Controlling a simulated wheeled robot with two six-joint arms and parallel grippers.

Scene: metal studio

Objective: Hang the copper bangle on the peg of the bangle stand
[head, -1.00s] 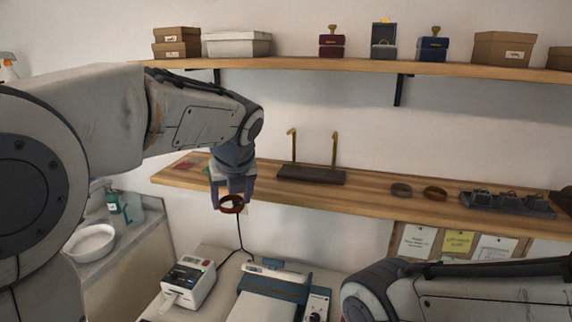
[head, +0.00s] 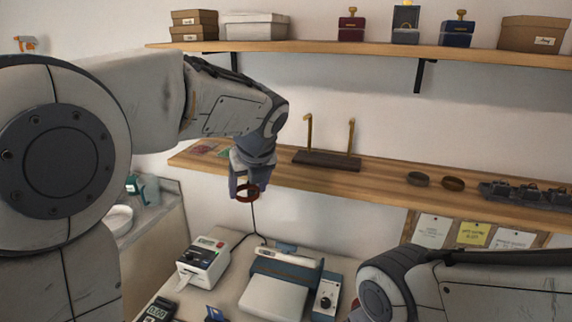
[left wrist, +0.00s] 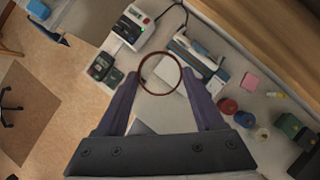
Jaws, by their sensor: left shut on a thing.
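The copper bangle (head: 247,193) is a reddish-brown ring held by my left gripper (head: 245,188), which is shut on it. In the left wrist view the bangle (left wrist: 160,57) shows as a full ring between the fingertips of the left gripper (left wrist: 160,78). The bangle stand (head: 326,160) is on the wooden shelf, to the right of and behind the gripper. It has a dark base and two upright brass pegs, the left one (head: 309,130) and the right one (head: 350,136). The bangle is apart from the stand, in front of the shelf edge. My right gripper is out of view.
An upper shelf (head: 360,48) holds boxes. Below are a label printer (head: 203,262) and a blue-and-white machine (head: 280,285) on a bench.

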